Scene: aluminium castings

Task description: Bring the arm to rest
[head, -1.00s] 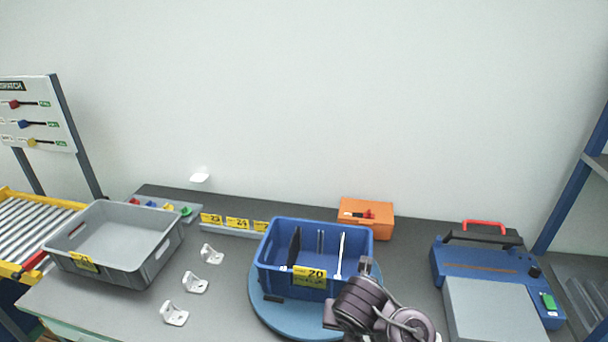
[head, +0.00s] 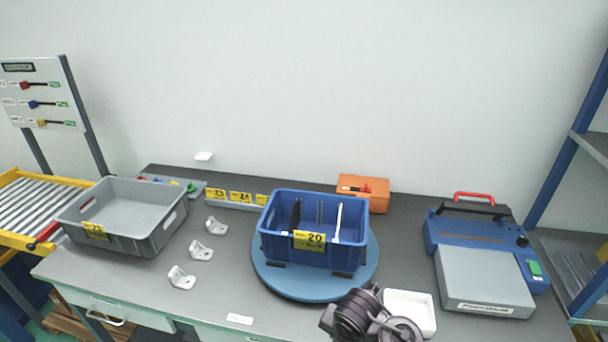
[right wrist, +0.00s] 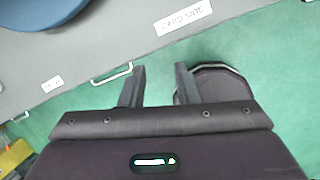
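My right arm shows at the bottom centre-right of the head view, in front of the blue turntable; its gripper fingers are not clear there. In the right wrist view my right gripper (right wrist: 160,88) has its two fingers apart with nothing between them. It is over the green floor, just off the front edge of the grey table (right wrist: 60,45). My left gripper is not in the head view.
A blue crate (head: 278,242) labelled 20 stands on the turntable (head: 290,285). A grey crate (head: 140,243), several white brackets (head: 201,250), an orange box (head: 375,192), a white tray (head: 425,325) and a blue-grey machine (head: 480,285) share the table.

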